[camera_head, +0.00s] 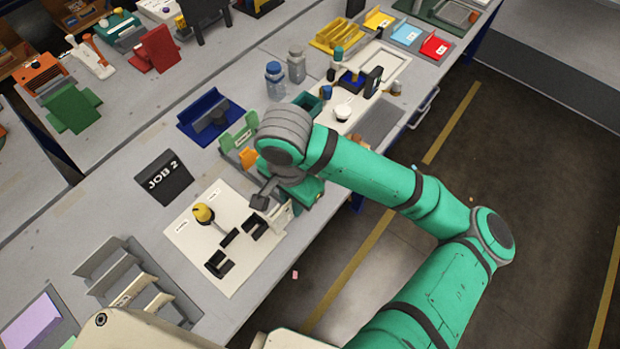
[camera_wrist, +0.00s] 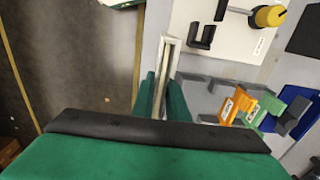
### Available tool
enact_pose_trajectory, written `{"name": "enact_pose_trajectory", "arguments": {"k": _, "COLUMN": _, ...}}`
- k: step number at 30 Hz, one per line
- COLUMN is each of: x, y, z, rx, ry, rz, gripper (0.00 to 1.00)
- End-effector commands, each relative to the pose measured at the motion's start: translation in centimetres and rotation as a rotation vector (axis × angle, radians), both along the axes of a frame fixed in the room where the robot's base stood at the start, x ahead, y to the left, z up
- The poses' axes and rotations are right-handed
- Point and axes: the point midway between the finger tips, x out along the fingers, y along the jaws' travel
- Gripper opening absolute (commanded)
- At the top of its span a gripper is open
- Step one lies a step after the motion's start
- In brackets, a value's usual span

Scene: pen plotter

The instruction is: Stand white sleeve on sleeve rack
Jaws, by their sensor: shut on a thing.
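My gripper (camera_wrist: 161,92) is shut on the white sleeve (camera_wrist: 170,58), a narrow, open-ended holder seen between the green fingers in the wrist view. In the head view the white sleeve (camera_head: 281,219) shows partly below my gripper (camera_head: 290,200), close to the table's front edge. The grey sleeve rack (camera_wrist: 193,80) is to the right of the fingers in the wrist view. An orange sleeve (camera_wrist: 237,104) and a green sleeve (camera_wrist: 266,106) stand at it. In the head view my wrist hides much of the rack, with the green sleeve (camera_head: 239,132) showing beside it.
A white board (camera_head: 187,242) with black holders and a yellow-handled tool (camera_head: 203,213) lies beside the gripper. A black JOB 2 sign (camera_head: 164,177), a blue tray (camera_head: 190,123) and bottles (camera_head: 275,82) stand behind. A grey slotted stand (camera_head: 110,270) is at lower left.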

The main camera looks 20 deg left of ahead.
Motion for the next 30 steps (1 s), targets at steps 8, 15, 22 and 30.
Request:
{"name": "enact_pose_trajectory", "arguments": {"k": 8, "x": 5.9, "y": 0.4, "z": -2.7, "rx": 0.0, "ry": 0.003, "rz": -0.009, "gripper": 0.0}}
{"name": "enact_pose_trajectory", "arguments": {"k": 15, "x": 9.8, "y": 0.4, "z": -6.2, "rx": -0.004, "ry": 0.001, "rz": -0.011, "gripper": 0.0}}
{"name": "enact_pose_trajectory", "arguments": {"k": 22, "x": 11.4, "y": 0.5, "z": -8.2, "rx": -0.001, "ry": 0.0, "rz": -0.009, "gripper": 0.0}}
{"name": "enact_pose_trajectory", "arguments": {"k": 30, "x": 12.3, "y": 0.7, "z": -10.9, "rx": -0.004, "ry": 0.0, "rz": -0.005, "gripper": 0.0}}
